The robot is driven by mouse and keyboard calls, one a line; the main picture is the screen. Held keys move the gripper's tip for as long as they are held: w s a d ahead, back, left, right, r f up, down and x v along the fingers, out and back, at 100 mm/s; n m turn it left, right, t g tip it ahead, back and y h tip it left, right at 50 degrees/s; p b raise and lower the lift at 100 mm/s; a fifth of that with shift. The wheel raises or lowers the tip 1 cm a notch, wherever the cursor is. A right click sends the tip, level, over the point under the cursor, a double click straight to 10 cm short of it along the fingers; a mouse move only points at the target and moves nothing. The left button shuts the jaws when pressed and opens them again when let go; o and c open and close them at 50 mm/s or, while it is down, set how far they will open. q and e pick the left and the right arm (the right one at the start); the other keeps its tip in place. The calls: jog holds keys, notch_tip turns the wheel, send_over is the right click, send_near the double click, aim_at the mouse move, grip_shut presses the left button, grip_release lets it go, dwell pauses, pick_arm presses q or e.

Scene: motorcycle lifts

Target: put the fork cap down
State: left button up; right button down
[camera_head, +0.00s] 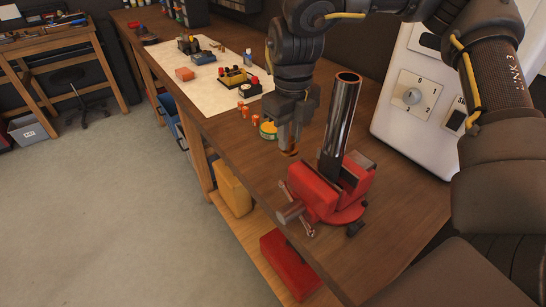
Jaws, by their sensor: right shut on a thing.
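My right gripper (290,146) points down over the workbench, just left of the chrome fork tube. It is shut on a small orange-brown piece, the fork cap (291,153), which shows only slightly below the fingertips. I cannot tell whether the cap touches the bench top. The fork tube (341,118) stands nearly upright in the red vise (315,190), and its top end is open. My left gripper is not in view.
A round yellow-green tin (268,131) and small orange pieces (243,112) stand left of the gripper. A pale mat (215,98) with tools lies farther back. A white machine with a dial (412,96) stands at right. Bare wood (400,215) lies right of the vise.

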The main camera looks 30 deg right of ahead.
jog(key=shift+d+m, duration=0.2)
jog(key=shift+m, duration=0.2)
jog(key=shift+w+d, duration=0.1)
jog(key=shift+w, duration=0.35)
jog(key=w+d+f+p, duration=0.1)
jog(key=w+f, duration=0.2)
jog(key=w, duration=0.1)
jog(key=w+f+p, duration=0.1)
jog(key=w+f, duration=0.2)
jog(key=w, duration=0.1)
jog(key=w+d+f+p, duration=0.1)
jog(key=w+f, duration=0.2)
jog(key=w, duration=0.1)
jog(key=shift+w+d+f, duration=0.15)
jog(key=shift+w+d, duration=0.05)
jog(key=shift+d, duration=0.1)
jog(key=shift+w+d+f+p, duration=0.1)
jog(key=shift+f+p, duration=0.1)
jog(key=shift+f, duration=0.75)
jog(key=shift+w+f+p, duration=0.1)
jog(key=shift+f+p, duration=0.05)
jog(key=shift+f, duration=0.75)
jog(key=c, duration=1.2)
grip_release()
jog(key=shift+f, duration=0.1)
jog(key=shift+c, duration=0.2)
